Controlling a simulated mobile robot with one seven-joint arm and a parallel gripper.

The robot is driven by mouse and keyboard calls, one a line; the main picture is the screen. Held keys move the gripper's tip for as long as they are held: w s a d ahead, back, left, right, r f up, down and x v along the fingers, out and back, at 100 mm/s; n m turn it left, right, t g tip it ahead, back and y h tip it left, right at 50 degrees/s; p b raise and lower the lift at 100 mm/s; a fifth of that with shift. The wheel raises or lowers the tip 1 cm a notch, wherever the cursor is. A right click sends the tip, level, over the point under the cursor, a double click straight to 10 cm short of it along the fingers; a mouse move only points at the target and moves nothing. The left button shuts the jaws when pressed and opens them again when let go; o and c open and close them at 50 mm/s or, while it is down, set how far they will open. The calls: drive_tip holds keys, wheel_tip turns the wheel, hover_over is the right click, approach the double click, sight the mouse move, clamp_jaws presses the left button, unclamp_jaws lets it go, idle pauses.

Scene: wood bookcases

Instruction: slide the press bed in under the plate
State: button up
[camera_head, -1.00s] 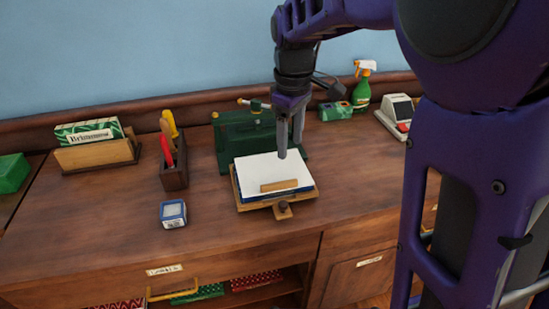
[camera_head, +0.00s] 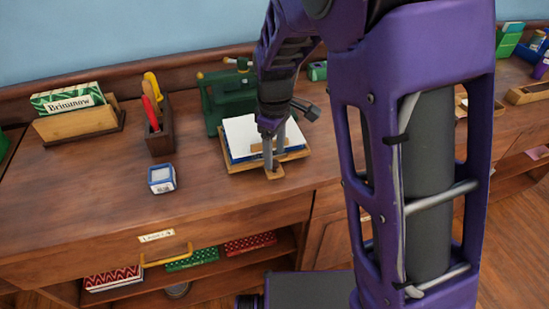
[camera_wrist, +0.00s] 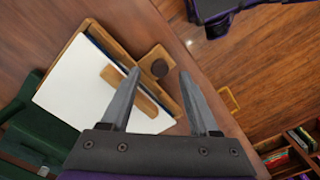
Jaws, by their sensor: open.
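The green press (camera_head: 224,97) stands at the back of the desk, and part of it shows in the wrist view (camera_wrist: 38,132). The wooden press bed (camera_head: 238,166) sticks out in front of it, carrying a white sheet (camera_head: 240,130) over something blue, with a small wooden bar on top (camera_wrist: 152,106). My gripper (camera_head: 275,162) is open above this front edge.
A small blue-and-white box (camera_head: 161,179) stands left of the bed. A wooden pen holder (camera_head: 159,137) and a card rack (camera_head: 82,128) stand further left. Open desk lies between the box and the bed. Below is a drawer with a yellow handle (camera_head: 168,256).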

drive_tip(key=shift+f, duration=1.2)
clamp_jaws()
idle(0.6)
